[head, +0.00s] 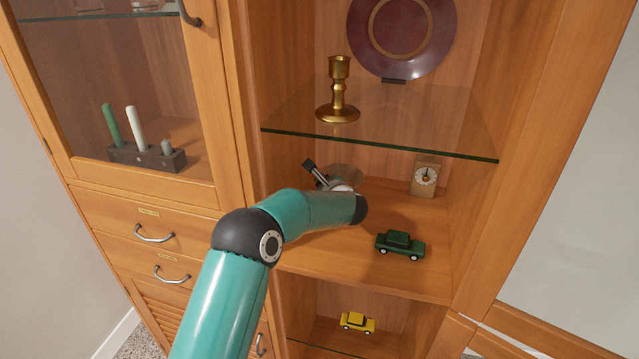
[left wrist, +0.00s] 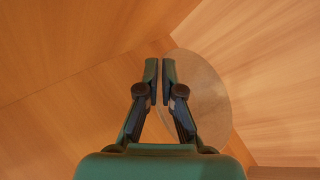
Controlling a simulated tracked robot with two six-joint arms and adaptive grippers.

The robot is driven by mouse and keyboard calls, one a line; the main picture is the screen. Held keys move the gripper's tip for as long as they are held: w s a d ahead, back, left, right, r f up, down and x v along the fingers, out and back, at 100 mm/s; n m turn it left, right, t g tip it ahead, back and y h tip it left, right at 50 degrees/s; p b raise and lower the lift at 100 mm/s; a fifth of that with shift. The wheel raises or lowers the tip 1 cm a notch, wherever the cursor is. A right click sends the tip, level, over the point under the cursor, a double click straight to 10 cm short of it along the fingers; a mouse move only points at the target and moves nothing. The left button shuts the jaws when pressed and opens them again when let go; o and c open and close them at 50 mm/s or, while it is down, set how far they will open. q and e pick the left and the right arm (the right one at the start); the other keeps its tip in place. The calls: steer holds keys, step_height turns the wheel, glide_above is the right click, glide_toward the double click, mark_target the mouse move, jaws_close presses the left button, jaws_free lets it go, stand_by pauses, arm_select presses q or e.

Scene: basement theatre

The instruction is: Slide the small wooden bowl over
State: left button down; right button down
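The small wooden bowl (head: 349,173) is on the middle shelf of the cabinet, at the back. In the head view it is partly hidden behind my left gripper and wrist. In the left wrist view the bowl (left wrist: 206,92) is a round brownish shape right of the fingertips and partly behind them. My left gripper (left wrist: 160,66) has its fingers almost together, with nothing seen between them. In the head view only part of my left gripper (head: 314,172) shows beyond the wrist. I cannot tell whether it touches the bowl. My right gripper is not in view.
A green toy car (head: 400,244) stands at the front right of the shelf, and a small clock (head: 425,177) at the back right. A glass shelf (head: 420,138) above holds a brass candlestick (head: 339,92) and a dark plate (head: 440,45). A yellow toy car (head: 357,322) is below.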

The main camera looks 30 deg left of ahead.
arm_select(q)
steer(key=shift+s+d, duration=0.3)
steer(key=c, duration=1.2)
jaws_free()
steer(key=shift+c, duration=0.2)
steer(key=v, duration=1.2)
steer(key=shift+f, duration=0.1)
